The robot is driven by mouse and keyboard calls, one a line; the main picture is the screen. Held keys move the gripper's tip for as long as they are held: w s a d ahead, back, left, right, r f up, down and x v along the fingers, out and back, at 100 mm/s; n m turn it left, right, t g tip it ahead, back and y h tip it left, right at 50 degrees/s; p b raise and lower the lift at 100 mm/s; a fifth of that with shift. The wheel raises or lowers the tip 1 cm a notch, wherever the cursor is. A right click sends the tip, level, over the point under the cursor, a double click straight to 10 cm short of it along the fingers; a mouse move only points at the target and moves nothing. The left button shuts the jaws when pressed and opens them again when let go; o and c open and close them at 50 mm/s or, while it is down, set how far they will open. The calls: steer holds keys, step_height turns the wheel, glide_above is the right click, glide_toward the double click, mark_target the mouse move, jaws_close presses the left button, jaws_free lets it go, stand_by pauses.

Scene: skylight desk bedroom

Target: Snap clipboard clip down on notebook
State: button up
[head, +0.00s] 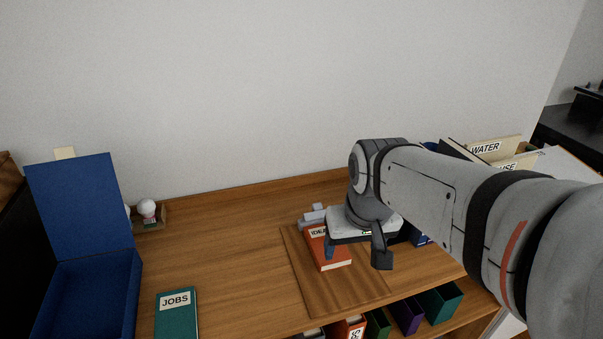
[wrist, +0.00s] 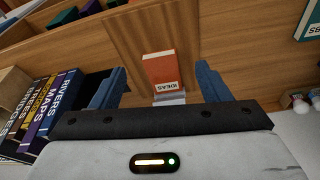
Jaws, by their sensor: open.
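A wooden clipboard (head: 300,270) lies on the desk. A red notebook labelled IDEAS (head: 334,258) rests on it. The grey clip (head: 313,215) is at the notebook's far end. The wrist view shows the notebook (wrist: 160,69) between and beyond my fingertips, with the clip (wrist: 168,99) at its labelled end, partly hidden by my gripper. I cannot tell whether the clip presses on the notebook. My gripper (head: 356,255) is over the notebook's right side in the head view, fingers pointing down. It is open and empty (wrist: 159,85), blue fingers wide apart.
A green JOBS book (head: 177,315) and an open blue box (head: 90,270) stand at left. A small white bulb-shaped item (head: 147,207) is near the wall. Upright books (wrist: 58,105) stand beside my gripper in the wrist view. Coloured books fill a shelf (head: 410,318) below. The desk's left-middle is clear.

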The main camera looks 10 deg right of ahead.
steer(key=shift+n, duration=0.4)
steer(key=w+r, duration=0.1)
steer(key=w, duration=0.3)
steer(key=w+r, duration=0.1)
steer(key=w, duration=0.3)
steer(key=w+r, duration=0.1)
steer(key=w, duration=0.4)
steer(key=shift+a+r, duration=0.15)
steer(key=shift+a, duration=0.25)
steer(key=c, duration=0.6)
steer(key=shift+n, duration=0.4)
steer(key=w, duration=0.9)
steer(key=w+a, duration=0.1)
steer(key=w, duration=0.4)
steer(key=shift+w+f+b, duration=0.2)
steer(key=shift+f+b, duration=0.1)
steer(key=shift+b, duration=0.05)
jaws_close()
steer(key=shift+w+a+f, duration=0.1)
steer(key=shift+w, duration=0.45)
